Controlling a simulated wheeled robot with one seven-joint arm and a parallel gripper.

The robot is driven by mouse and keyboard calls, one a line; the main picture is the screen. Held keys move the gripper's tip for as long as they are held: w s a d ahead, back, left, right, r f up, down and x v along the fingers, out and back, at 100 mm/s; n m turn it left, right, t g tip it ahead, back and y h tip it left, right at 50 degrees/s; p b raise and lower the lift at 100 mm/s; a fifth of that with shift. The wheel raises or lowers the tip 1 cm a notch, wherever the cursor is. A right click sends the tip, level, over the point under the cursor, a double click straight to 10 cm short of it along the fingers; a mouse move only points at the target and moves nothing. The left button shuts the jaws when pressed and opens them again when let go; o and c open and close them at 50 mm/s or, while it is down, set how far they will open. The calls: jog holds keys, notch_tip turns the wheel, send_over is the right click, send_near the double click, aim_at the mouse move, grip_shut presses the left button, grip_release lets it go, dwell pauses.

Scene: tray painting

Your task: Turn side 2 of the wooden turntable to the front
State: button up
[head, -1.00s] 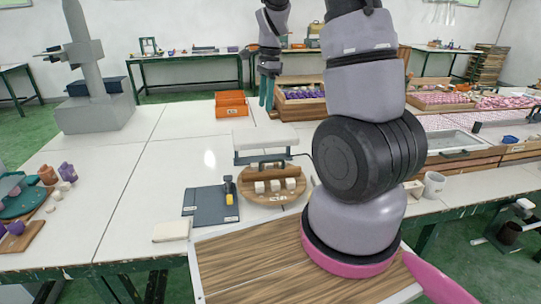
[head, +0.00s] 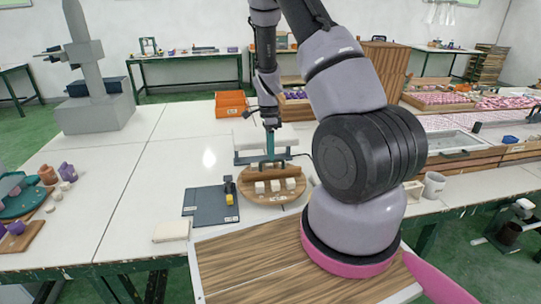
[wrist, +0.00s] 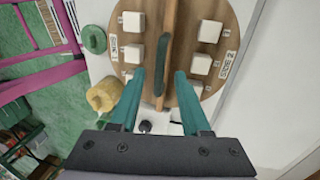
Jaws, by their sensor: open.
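The round wooden turntable (head: 270,198) sits on the white table in the head view, with a row of white cubes on its near half. The label there is too small to read. In the wrist view the turntable (wrist: 185,100) has an upright wooden divider (wrist: 169,28) with a dark green strip across its middle. SIDE 1 is printed on the left half and SIDE 2 on the right, with white cubes on both. My gripper (wrist: 160,74) is open, its teal fingers on either side of the divider. In the head view my gripper (head: 270,156) points down over the turntable.
A white-topped stand (head: 262,137) is just behind the turntable. A dark blue-grey board (head: 205,207) with a small yellow-and-black tool lies to its left. A green ring (wrist: 94,39) and yellow roll (wrist: 103,95) lie near it.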

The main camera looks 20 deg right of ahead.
jog(key=shift+s+a+f, duration=0.1)
jog(key=shift+s+f, duration=0.05)
jog(key=shift+f, duration=0.7)
grip_shut()
dwell(0.8)
